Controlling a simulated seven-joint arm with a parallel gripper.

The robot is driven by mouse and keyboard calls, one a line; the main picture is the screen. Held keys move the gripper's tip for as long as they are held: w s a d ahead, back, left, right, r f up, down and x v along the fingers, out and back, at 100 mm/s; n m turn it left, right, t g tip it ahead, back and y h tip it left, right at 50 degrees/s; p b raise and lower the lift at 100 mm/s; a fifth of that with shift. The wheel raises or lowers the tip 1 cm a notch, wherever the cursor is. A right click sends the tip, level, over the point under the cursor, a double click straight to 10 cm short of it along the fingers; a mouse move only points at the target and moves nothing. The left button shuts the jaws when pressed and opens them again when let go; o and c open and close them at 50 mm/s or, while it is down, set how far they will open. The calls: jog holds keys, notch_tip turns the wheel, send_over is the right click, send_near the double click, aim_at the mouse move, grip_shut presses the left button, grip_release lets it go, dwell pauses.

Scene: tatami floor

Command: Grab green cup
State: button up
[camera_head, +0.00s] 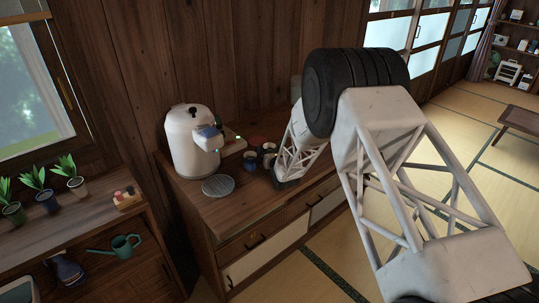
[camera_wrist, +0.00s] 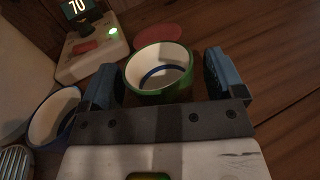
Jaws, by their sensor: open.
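The green cup (camera_wrist: 160,97) has a cream inside with a blue ring, and it stands upright on the wooden cabinet top in the wrist view. My gripper (camera_wrist: 160,72) is open, with one blue finger left of the cup and one right of it. The gap looks wider on the right side; I cannot tell whether the left finger touches. In the head view several small cups stand close together beside my arm's end, and I cannot tell which is the green one. My gripper's fingers are not clear there.
A blue-rimmed cup (camera_wrist: 52,117) stands just left of my left finger. A red disc (camera_wrist: 158,36) and a device with a lit display (camera_wrist: 92,47) lie behind. A white dispenser (camera_head: 190,143) and round grille (camera_head: 218,185) are at left on the cabinet (camera_head: 232,215). The right is clear.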

aim_at(270, 144)
jog(key=c, duration=1)
jog(key=shift+r, duration=0.2)
jog(key=shift+r, duration=1.35)
jog(key=shift+s+r, duration=0.25)
jog(key=shift+r, duration=0.05)
jog(key=a+r+v, duration=0.1)
jog(key=v, duration=1.4)
jog(key=shift+s+a+r, duration=0.15)
jog(key=shift+s+a, duration=0.1)
jog(key=shift+s, duration=0.3)
